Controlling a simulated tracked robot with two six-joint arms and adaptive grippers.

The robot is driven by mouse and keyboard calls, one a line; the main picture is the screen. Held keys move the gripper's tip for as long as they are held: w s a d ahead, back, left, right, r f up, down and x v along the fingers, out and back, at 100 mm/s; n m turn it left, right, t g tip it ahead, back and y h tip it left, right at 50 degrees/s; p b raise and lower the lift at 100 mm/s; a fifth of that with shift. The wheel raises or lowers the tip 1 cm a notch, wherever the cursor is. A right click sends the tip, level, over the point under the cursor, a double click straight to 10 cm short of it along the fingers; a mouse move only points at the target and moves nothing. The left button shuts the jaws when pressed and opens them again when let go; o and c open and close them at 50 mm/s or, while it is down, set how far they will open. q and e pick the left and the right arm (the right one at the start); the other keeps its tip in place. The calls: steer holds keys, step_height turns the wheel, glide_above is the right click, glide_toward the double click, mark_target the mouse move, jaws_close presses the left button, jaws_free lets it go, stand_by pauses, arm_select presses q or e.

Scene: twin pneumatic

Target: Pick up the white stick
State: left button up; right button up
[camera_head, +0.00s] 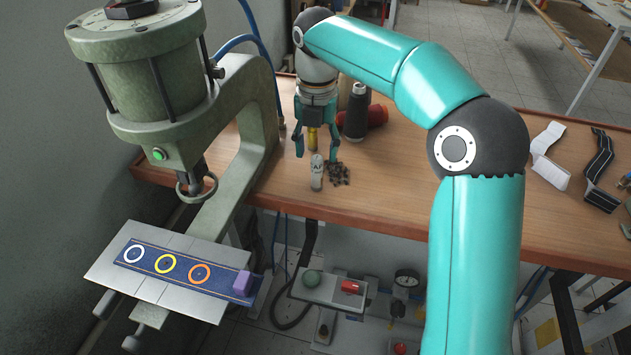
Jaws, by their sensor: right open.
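The white stick (317,173) is a short pale cylinder with dark markings, standing upright near the front edge of the wooden table. My right gripper (316,152) points down just behind it in the picture, its teal fingers apart. A yellow, brass-like cylinder (312,138) shows between the fingers; I cannot tell whether they touch it. The white stick appears in front of the fingers, not clasped by them. My left gripper is not in view.
A pile of small dark pieces (339,174) lies right beside the stick. A black thread cone (356,112) and a red spool (377,115) stand behind. A green press (150,75) stands at left, with a blue strip (218,285) on its plate.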

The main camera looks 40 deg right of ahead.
mark_target(317, 171)
steer(key=shift+f+b, duration=0.35)
steer(key=shift+f, duration=2.95)
jaws_close()
